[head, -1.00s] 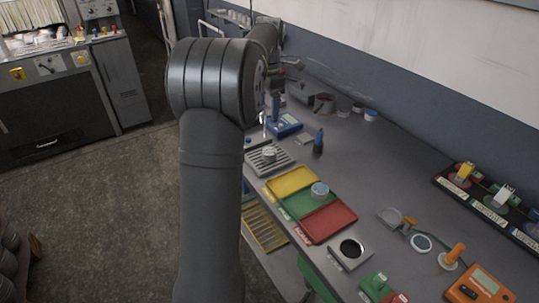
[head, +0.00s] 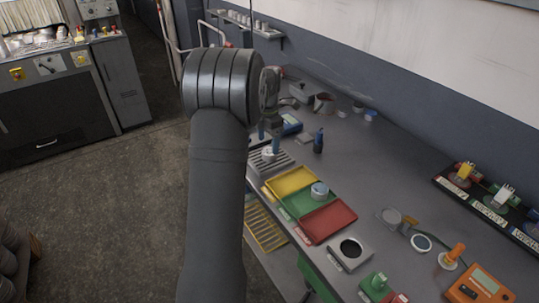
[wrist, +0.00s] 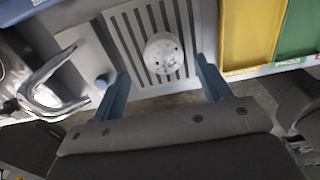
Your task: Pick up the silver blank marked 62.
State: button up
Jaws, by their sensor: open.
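A round silver blank (wrist: 163,53) lies on a slatted grey rack (wrist: 118,24). Its face has small dark marks, but I cannot read a number. In the head view this blank (head: 268,153) sits just below my gripper (head: 269,138). My gripper (wrist: 162,80) is open and empty, with its blue fingers apart. In the wrist view the blank appears between the fingertips and slightly beyond them. Another round silver piece (head: 319,189) stands in the green tray (head: 293,203); any number on it is too small to read.
Yellow (head: 291,181) and red (head: 328,222) trays flank the green one. A blue-black bottle (head: 318,142) stands behind the rack. A curved metal fixture (wrist: 50,88) is left of the rack in the wrist view. A square block with a dark round opening (head: 350,250) lies nearer the front.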

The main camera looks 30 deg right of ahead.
aim_at(270, 151)
jog(key=f, duration=0.4)
jog(key=shift+s+d+f, duration=0.1)
jog(key=shift+s+f, duration=0.1)
jog(key=shift+s, duration=0.05)
jog(key=c, duration=1.2)
jog(key=shift+c, duration=0.2)
jog(key=shift+r, duration=0.1)
